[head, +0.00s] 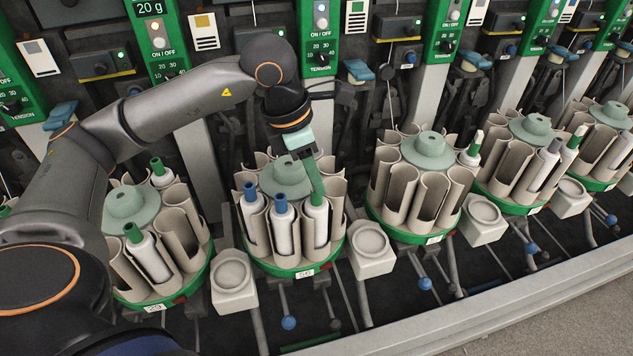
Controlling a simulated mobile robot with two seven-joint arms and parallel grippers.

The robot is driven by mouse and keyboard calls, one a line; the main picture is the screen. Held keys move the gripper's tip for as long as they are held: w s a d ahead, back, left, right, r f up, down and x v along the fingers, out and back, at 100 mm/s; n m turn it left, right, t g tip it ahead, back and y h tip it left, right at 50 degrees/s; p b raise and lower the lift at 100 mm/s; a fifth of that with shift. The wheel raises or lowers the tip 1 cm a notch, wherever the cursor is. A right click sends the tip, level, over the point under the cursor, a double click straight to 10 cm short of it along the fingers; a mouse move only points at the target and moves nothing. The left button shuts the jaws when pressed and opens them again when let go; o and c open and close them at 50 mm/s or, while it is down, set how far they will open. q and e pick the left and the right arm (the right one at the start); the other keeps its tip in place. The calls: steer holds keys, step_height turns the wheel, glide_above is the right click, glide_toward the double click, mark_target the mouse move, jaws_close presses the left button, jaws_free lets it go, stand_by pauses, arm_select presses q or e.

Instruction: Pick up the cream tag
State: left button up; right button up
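I cannot single out a cream tag with certainty. Several pale cards are fixed to the machine front, among them one with a yellow square (204,31), a plain-looking one (38,57) and one with a green top (356,16). My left gripper (314,186) points down over the second round magazine from the left. A narrow green piece runs from below its pale green body to a white bobbin (316,225) in a front pocket. The finger gap is too small to see, so I cannot tell whether it holds anything. My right gripper is out of view.
Round magazines with beige pockets stand in a row, including one at the left (130,205) and one in the middle (428,150). Grey square holders (369,240) sit between them. Green control panels (322,45) line the back. A pale rail (500,305) edges the front.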

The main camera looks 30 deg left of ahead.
arm_select(q)
jaws_close()
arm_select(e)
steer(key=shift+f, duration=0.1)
arm_select(q)
steer(key=shift+r, duration=0.1)
steer(key=shift+r, duration=0.6)
steer(key=s+d+r+p, duration=0.2)
steer(key=s+d+r, duration=0.2)
steer(key=r, duration=0.3)
steer(key=s+d+r+p, duration=0.1)
steer(key=s+d+r, duration=0.3)
steer(key=s+r, duration=0.3)
steer(key=shift+s+r+p, duration=0.25)
steer(key=shift+r+p, duration=0.05)
steer(key=shift+p, duration=0.1)
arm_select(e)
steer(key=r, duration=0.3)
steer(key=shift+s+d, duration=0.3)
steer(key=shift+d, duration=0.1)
